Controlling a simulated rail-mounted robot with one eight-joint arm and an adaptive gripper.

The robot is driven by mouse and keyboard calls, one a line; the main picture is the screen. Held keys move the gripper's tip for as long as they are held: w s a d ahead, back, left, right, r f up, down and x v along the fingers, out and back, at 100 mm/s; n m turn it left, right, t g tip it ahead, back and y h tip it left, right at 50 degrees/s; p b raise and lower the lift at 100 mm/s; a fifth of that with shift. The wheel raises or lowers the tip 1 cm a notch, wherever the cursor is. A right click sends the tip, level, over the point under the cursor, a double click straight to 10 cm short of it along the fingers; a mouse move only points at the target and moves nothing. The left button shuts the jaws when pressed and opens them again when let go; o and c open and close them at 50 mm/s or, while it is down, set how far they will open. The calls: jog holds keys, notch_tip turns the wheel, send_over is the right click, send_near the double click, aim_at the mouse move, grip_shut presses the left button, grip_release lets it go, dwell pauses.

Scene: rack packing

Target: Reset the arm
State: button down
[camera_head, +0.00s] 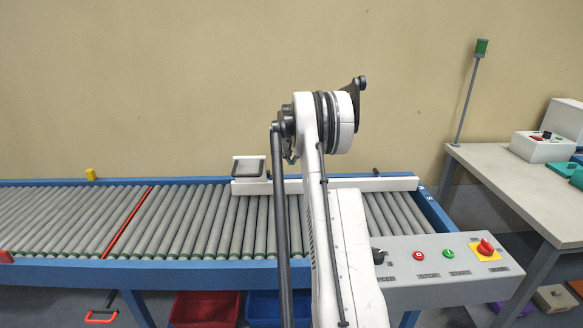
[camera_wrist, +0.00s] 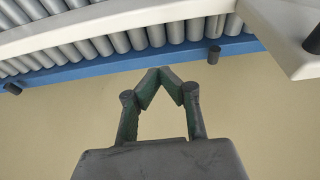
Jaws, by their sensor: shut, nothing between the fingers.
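My arm rises in the middle of the head view, in front of the roller conveyor (camera_head: 190,215). My gripper is hidden in the head view. In the wrist view my gripper (camera_wrist: 159,71) is shut with its fingertips together and nothing between them. The wrist view shows the blue edge and grey rollers of the conveyor (camera_wrist: 140,64) across the top, and the plain wall beyond the fingers. The fingers look clear of the conveyor, with no object touching them.
A control panel (camera_head: 435,259) with buttons stands at the front right. A white rail (camera_head: 350,184) runs along the conveyor's far side, with a small scale-like box (camera_head: 249,168) beside it. A workbench (camera_head: 500,170) is on the right. Red (camera_head: 203,309) and blue (camera_head: 262,309) bins sit below.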

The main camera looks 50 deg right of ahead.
jog(key=v, duration=0.3)
jog(key=shift+r, duration=0.1)
jog(key=a+r+n+t, duration=0.1)
jog(key=a+r, duration=0.4)
jog(key=a, duration=0.5)
jog(key=a+r+n, duration=0.1)
jog(key=a+r, duration=0.4)
jog(key=a, duration=0.4)
jog(key=a+r+n+t, duration=0.1)
jog(key=a+r, duration=0.5)
jog(key=a, duration=0.4)
jog(key=s+a+r+n+t+y, duration=0.15)
jog(key=s+a, duration=0.25)
jog(key=a, duration=0.5)
jog(key=s+a+r+n+g+h, duration=0.1)
jog(key=s+a+r, duration=0.15)
jog(key=a, duration=0.65)
jog(key=s+a+f+n+t+y, duration=0.1)
jog(key=s+a+f, duration=0.3)
jog(key=s+a, duration=0.6)
jog(key=s+a+f+n+t+y, duration=0.1)
jog(key=s+a+f+n, duration=0.2)
jog(key=s+a, duration=0.6)
jog(key=s+f, duration=0.2)
jog(key=s, duration=0.1)
jog(key=shift+s+a, duration=0.3)
jog(key=shift+a, duration=0.1)
